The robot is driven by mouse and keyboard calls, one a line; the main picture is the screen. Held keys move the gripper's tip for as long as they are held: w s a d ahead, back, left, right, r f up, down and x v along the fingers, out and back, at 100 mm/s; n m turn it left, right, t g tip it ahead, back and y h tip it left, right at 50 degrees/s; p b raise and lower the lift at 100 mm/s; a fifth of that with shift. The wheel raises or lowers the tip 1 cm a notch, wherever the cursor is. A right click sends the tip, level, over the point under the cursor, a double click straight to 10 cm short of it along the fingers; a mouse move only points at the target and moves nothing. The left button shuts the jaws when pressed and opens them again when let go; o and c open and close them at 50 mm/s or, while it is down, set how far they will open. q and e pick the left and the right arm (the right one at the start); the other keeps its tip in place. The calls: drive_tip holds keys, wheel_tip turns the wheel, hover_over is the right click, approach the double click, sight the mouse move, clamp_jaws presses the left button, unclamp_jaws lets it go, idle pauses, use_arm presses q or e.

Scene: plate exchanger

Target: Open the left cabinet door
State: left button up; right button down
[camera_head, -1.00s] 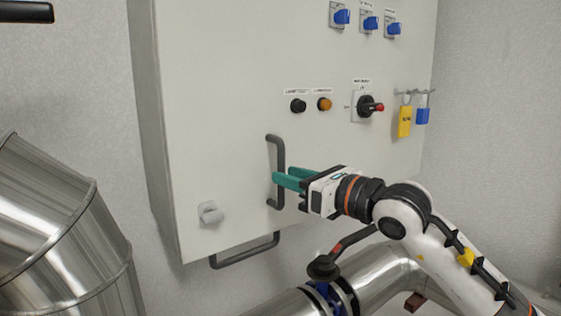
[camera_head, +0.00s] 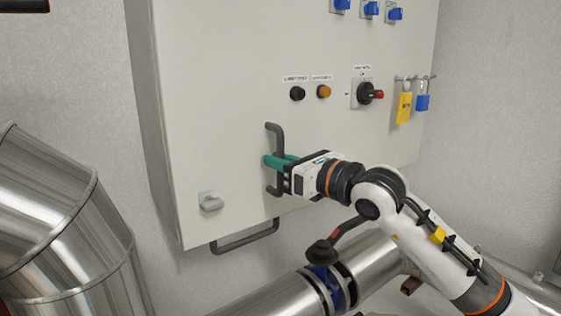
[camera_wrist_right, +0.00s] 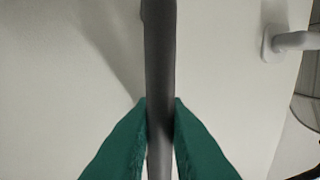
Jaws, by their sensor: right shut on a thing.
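The pale grey cabinet (camera_head: 225,75) hangs on the wall, and its front looks flush and closed. A dark grey vertical handle (camera_head: 279,140) stands out from the lower middle of the front. My right gripper (camera_head: 277,163) reaches it from the right with teal fingers, one on each side of the bar. In the right wrist view the handle (camera_wrist_right: 159,60) runs between the fingertips (camera_wrist_right: 160,125), which are shut on it. My left gripper is not in view.
A grey knob (camera_head: 210,203) sits low on the front. A second dark handle (camera_head: 245,240) is below the cabinet. Buttons, a rotary switch (camera_head: 367,94) and padlocks (camera_head: 404,107) are at right. A metal pipe (camera_head: 65,230) stands at left, another (camera_head: 372,262) below my arm.

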drive_tip(key=s+d+n+g+y+b, duration=0.1)
drive_tip(key=s+d+n+g+b, duration=0.1)
drive_tip(key=s+d+b, duration=0.3)
drive_tip(key=s+d+n+g+y+b, duration=0.1)
drive_tip(key=s+d+g+y+b, duration=0.1)
drive_tip(key=s+d+b, duration=0.4)
drive_tip(key=s+d+g, duration=0.1)
drive_tip(key=s+d, duration=0.4)
drive_tip(key=d, duration=0.6)
drive_tip(key=shift+d+n, duration=0.4)
drive_tip(key=c, duration=1.5)
unclamp_jaws()
drive_tip(key=shift+d, duration=0.1)
drive_tip(key=b+v, duration=0.4)
drive_tip(key=v, duration=0.8)
drive_tip(key=shift+b, duration=0.3)
